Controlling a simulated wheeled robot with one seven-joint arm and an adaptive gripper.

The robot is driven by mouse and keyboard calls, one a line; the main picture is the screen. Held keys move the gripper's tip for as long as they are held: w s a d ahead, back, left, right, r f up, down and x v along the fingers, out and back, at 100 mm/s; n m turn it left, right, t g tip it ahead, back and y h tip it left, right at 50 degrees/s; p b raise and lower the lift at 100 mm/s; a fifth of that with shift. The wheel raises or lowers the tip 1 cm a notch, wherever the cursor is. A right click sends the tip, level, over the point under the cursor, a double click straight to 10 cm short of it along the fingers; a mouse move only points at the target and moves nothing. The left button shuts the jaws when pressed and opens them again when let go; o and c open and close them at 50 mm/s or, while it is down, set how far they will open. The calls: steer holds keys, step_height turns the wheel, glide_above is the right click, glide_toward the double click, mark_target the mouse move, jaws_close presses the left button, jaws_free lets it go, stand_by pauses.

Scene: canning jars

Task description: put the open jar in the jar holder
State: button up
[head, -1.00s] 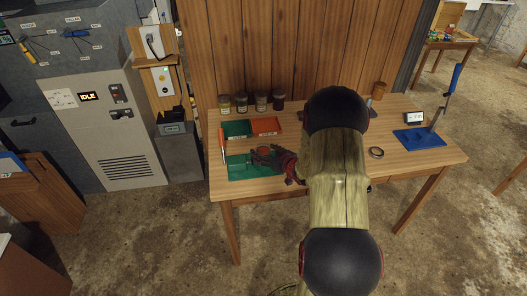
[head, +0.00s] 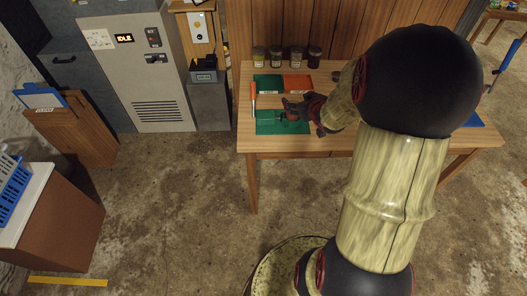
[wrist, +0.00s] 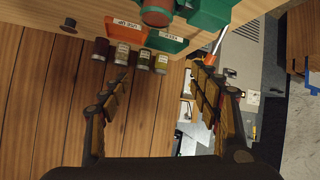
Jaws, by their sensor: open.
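A reddish-brown jar (head: 292,116) shows partly behind my gripper, over the green tray (head: 270,126) at the table's front left. In the wrist view a reddish jar (wrist: 157,12) with a teal rim is cut off by the top edge, beside a green block-like thing (wrist: 207,12). My gripper (wrist: 158,88) is open, with nothing between its fingers. In the head view my gripper (head: 297,110) is low over the tray, by the jar. I cannot tell whether it touches the jar. I cannot tell which thing is the jar holder.
Several filled, lidded jars (head: 297,57) stand at the back wall. Labelled green (head: 267,84) and orange (head: 298,84) bins are in front of them. A tool with an orange handle (head: 253,94) is at the left edge.

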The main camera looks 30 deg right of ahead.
steer(key=s+a+r+g, duration=0.1)
steer(key=s+a+r, duration=0.3)
steer(key=a+r, duration=0.3)
steer(key=s+a+r+g, duration=0.25)
steer(key=a+r, duration=0.25)
steer(key=a, duration=0.5)
steer(key=s+a+r+n+g+y, duration=0.1)
steer(key=s+a+y, duration=0.3)
steer(key=s+a, duration=1)
steer(key=shift+s+a+r+g, duration=0.35)
steer(key=shift+s+r+g, duration=0.15)
steer(key=shift+s, duration=0.55)
